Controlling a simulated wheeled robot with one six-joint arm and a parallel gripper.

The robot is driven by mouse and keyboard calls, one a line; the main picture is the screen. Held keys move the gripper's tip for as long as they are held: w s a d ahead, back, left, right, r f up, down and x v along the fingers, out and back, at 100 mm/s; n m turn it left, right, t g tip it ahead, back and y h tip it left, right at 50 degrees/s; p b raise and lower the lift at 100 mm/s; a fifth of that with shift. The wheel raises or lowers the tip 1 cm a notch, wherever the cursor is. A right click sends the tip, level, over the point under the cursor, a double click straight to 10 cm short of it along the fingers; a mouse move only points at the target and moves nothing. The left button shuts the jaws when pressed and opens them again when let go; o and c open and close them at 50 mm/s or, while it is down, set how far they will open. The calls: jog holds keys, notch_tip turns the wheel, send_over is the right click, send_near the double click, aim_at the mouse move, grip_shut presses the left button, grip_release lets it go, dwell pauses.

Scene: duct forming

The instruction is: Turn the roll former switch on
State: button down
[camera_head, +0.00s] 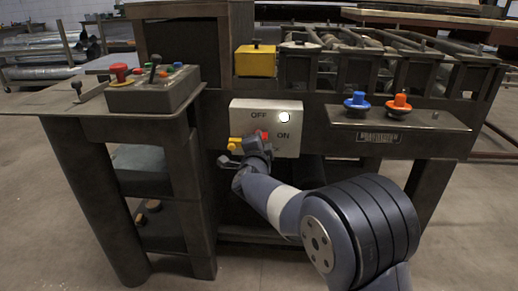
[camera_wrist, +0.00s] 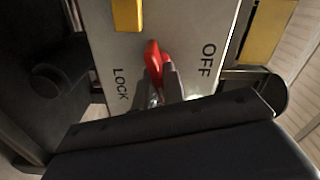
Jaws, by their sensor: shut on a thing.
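The switch is a pale panel box (camera_head: 250,112) on the front of the machine, marked OFF at the top and ON at the right. A round white spot shows near its upper right. Its red handle (camera_head: 265,135) sits below the OFF mark, partly hidden by my gripper (camera_head: 259,146). In the wrist view my gripper (camera_wrist: 163,82) is shut on the red handle (camera_wrist: 153,56), whose red end sticks out past the fingers. LOCK and OFF marks show on either side of it there. The ON mark is hidden in that view.
A yellow piece (camera_head: 235,144) sticks out at the panel's left, close to my gripper. A control box with a red button (camera_head: 120,70) stands at the left. Blue (camera_head: 357,102) and orange (camera_head: 398,104) knobs sit on a ledge at the right. A yellow box (camera_head: 256,60) is above.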

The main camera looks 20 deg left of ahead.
jog(key=shift+f+m+b, duration=0.2)
jog(key=shift+m+b, duration=0.95)
jog(key=shift+m, duration=0.45)
jog(key=c, duration=1.5)
grip_release()
jog(key=shift+r, duration=0.1)
jog(key=shift+s, duration=0.1)
jog(key=p+v, duration=0.1)
jog(key=v, duration=0.9)
jog(key=shift+s+d+p, duration=0.25)
jog(key=shift+p, duration=0.05)
